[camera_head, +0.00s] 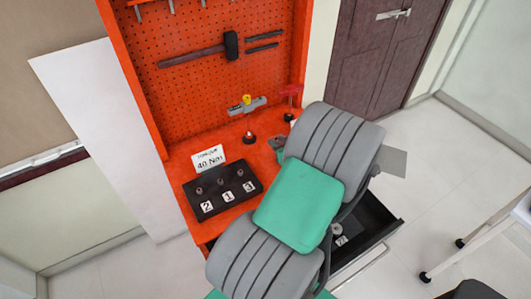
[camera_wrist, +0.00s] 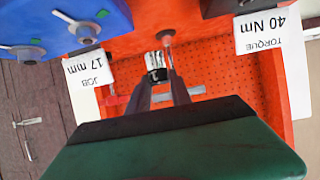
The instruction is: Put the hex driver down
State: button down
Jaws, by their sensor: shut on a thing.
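My gripper (camera_wrist: 158,80) shows in the wrist view with its two dark fingers closed together. They are shut on a small silver-and-black piece (camera_wrist: 155,64), which I take to be part of the hex driver; the rest of it is hard to make out. It appears over or in front of the orange bench, and I cannot tell whether it touches anything. In the head view my arm hides the gripper. A red T-shaped handle (camera_head: 291,91) stands up just beyond my arm; I cannot tell whether it belongs to the held piece.
A black block (camera_head: 222,212) numbered 1 to 3 sits on the orange bench by the 40 Nm card (camera_head: 209,158). A blue tray (camera_wrist: 70,25) lies by the 17 mm card (camera_wrist: 91,74). A hammer (camera_head: 205,49) hangs on the pegboard. A dark drawer (camera_head: 367,226) stands open.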

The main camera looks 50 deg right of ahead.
jog(key=w+f+b, duration=0.1)
jog(key=w+f, duration=0.1)
jog(key=f, duration=0.1)
jog(key=w+f+b, duration=0.1)
jog(key=w+f, duration=0.1)
jog(key=shift+w+d+f+b, duration=0.1)
jog(key=shift+d+f+b, duration=0.15)
jog(key=shift+b, duration=0.1)
jog(key=shift+w+f+b, duration=0.15)
jog(key=shift+f+b, duration=0.3)
jog(key=shift+f, duration=0.45)
jog(key=shift+w+f+b, duration=0.15)
jog(key=shift+f+b, duration=0.25)
jog(key=shift+f, duration=0.45)
jog(key=shift+f, duration=0.2)
jog(key=c, duration=1.5)
grip_release()
jog(key=shift+r, duration=0.1)
jog(key=shift+o, duration=0.2)
